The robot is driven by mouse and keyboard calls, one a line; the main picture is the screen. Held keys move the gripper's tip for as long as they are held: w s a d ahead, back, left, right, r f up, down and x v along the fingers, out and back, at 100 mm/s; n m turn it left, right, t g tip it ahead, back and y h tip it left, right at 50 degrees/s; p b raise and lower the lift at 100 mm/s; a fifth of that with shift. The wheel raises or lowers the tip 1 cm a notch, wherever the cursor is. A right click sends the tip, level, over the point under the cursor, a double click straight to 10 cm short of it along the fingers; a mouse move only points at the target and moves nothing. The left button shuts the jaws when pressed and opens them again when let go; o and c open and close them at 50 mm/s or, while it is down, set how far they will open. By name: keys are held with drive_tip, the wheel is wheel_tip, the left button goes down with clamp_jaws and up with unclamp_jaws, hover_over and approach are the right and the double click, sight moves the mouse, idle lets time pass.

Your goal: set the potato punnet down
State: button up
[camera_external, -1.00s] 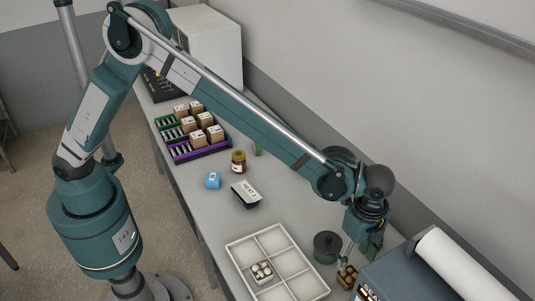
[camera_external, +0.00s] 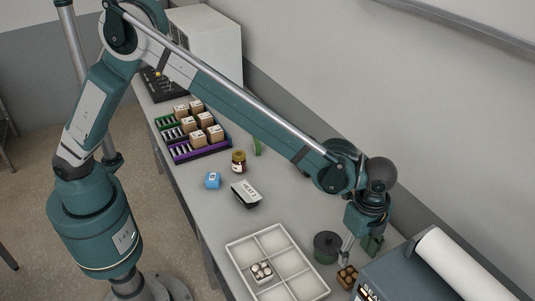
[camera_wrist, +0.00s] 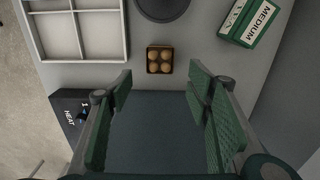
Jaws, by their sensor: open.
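The potato punnet (camera_external: 346,278) is a small brown tray with several round tan potatoes. It sits upright on the grey bench between the dark round pot and the teal machine. In the wrist view the punnet (camera_wrist: 160,60) lies beyond my fingertips, centred between them and clear of both. My gripper (camera_external: 358,250) is above the punnet in the external view. Its green-padded fingers (camera_wrist: 160,82) are spread wide with nothing between them.
A white divided tray (camera_external: 236,264) holds a punnet of white items (camera_external: 262,271). A dark pot (camera_external: 327,246) stands beside the potatoes. The teal machine (camera_external: 392,274) with a white roll is close on the right. A green MEDIUM box (camera_wrist: 250,22) shows in the wrist view.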

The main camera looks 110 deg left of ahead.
drive_tip(key=s+r+n+t, duration=0.3)
drive_tip(key=s+r+n, duration=0.1)
drive_tip(key=s+r, duration=1.9)
drive_tip(key=s+f+n+t, duration=0.2)
drive_tip(key=s, duration=1.3)
drive_tip(key=s+f+n+t, duration=0.2)
drive_tip(key=s+f+n, duration=0.1)
drive_tip(key=s, duration=1.2)
drive_tip(key=shift+d, duration=0.3)
drive_tip(key=shift+f, duration=0.15)
wheel_tip(320, 180, down, 6)
drive_tip(key=b, duration=0.5)
drive_tip(key=shift+r+b, duration=0.2)
drive_tip(key=shift+b, duration=0.2)
